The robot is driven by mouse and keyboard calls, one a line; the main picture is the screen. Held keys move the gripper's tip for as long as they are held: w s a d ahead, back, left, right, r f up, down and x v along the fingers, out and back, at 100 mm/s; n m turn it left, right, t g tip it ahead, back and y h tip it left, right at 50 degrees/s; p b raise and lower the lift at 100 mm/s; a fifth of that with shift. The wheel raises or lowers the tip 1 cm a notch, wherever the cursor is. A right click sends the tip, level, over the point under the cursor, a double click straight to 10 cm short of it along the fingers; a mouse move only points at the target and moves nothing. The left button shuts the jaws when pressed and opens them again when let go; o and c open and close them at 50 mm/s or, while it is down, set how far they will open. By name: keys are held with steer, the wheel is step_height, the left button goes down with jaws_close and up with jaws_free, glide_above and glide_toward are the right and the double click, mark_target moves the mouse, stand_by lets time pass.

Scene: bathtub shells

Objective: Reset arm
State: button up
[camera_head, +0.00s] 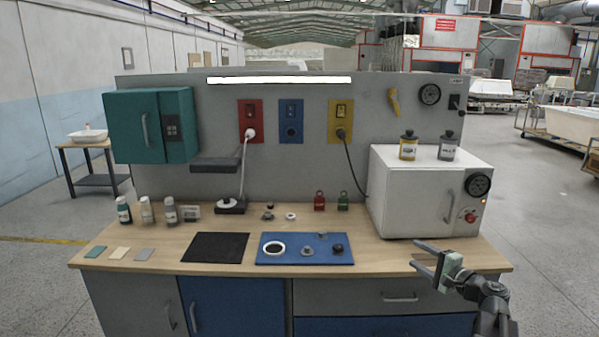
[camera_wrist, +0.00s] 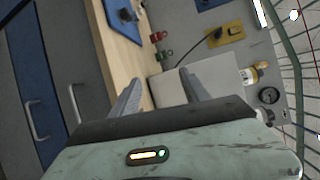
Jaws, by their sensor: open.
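My gripper (camera_head: 424,254) is in front of the workbench's right end in the head view, near the front edge of the top and below the white oven-like box. Its two fingers are apart with nothing between them. In the wrist view my gripper (camera_wrist: 160,92) also shows spread fingers, with the wooden bench top (camera_wrist: 125,62) and the white box (camera_wrist: 178,86) beyond them. The wrist view is turned on its side.
The white box (camera_head: 405,195) stands on the bench's right end with two bottles on top. A blue mat (camera_head: 285,255) with small parts and a black mat (camera_head: 215,247) lie at the middle. A teal cabinet (camera_head: 140,125) hangs at left. Drawers (camera_head: 365,297) face the front.

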steer(key=w+a+f+n+g+y+p, duration=0.1)
steer(key=a+f+n+g+y+p, duration=0.2)
steer(key=a, duration=1.3)
steer(key=s+a+f+n+g+h+p, duration=0.1)
steer(key=s+a+f+n+g, duration=0.25)
steer(key=a, duration=0.55)
steer(key=s+a+f+n+g+p, duration=0.1)
steer(key=s+a+f+n+g, duration=0.2)
steer(key=a, duration=0.5)
steer(key=s+f+n+g+h, duration=0.4)
steer(key=s, duration=0.3)
steer(key=s+d+f+n+g+h, duration=0.1)
steer(key=s+d+h, duration=0.3)
steer(key=d, duration=0.4)
steer(key=shift+s+d+f+n+g, duration=0.25)
steer(key=shift+s+n+g, duration=0.1)
steer(key=shift+g, duration=0.2)
steer(key=shift+w, duration=0.15)
